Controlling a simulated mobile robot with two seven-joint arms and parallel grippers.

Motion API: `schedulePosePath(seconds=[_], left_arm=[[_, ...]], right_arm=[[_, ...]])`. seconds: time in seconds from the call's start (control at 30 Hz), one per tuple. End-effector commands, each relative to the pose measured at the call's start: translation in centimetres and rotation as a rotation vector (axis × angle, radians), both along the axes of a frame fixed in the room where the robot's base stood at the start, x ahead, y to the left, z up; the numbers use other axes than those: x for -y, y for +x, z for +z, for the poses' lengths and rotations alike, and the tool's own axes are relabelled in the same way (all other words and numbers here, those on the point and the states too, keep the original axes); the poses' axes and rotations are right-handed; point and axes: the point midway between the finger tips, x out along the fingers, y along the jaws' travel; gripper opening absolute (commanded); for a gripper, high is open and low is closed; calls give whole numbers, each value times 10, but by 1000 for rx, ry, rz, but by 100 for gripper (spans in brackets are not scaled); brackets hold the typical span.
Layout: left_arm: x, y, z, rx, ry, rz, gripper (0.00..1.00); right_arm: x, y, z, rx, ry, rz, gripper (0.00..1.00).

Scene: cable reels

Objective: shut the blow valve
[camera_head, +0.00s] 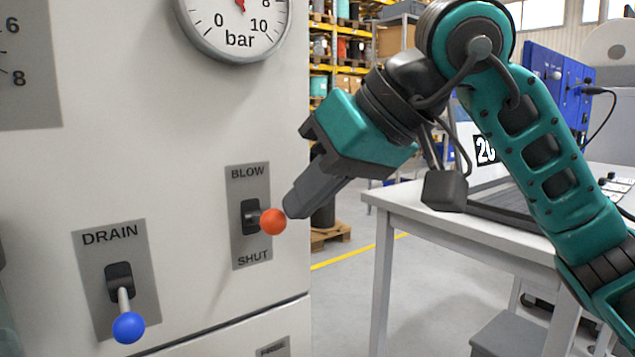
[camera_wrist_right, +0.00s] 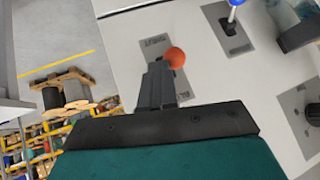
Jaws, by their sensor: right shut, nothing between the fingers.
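The blow valve is a short lever with an orange-red ball knob (camera_head: 273,221) on a grey plate (camera_head: 249,180) marked BLOW above and SHUT below. The lever sticks out from its black slot around mid-plate, with the knob slightly below the pivot. My right gripper (camera_head: 292,206) is shut and empty. Its fingertips are right beside the knob, on its right and slightly above; I cannot tell if they touch. In the right wrist view the knob (camera_wrist_right: 175,57) shows just beyond the tips of the closed fingers (camera_wrist_right: 157,76). My left gripper is not in view.
A DRAIN lever with a blue knob (camera_head: 129,327) points down at lower left, and a bar gauge (camera_head: 238,22) is above. A white table (camera_head: 460,222) stands right of the cabinet, under my right arm. A pallet (camera_wrist_right: 62,91) lies on the floor behind.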

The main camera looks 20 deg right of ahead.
Motion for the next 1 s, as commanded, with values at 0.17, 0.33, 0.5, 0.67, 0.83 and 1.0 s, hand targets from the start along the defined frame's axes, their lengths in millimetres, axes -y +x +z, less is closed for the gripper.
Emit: schedulePosePath(seconds=[0.17,0.33,0.5,0.67,0.83,1.0], left_arm=[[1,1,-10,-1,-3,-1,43],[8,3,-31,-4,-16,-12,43],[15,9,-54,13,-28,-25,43],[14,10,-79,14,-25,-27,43],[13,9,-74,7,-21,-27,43],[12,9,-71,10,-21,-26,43]], right_arm=[[0,-2,-9,18,6,3,0],[1,-5,-23,98,35,3,0],[2,-9,-35,222,80,4,0],[2,-10,-41,324,119,4,0],[2,-9,-32,336,123,4,0],[2,-9,-30,333,123,2,0]])
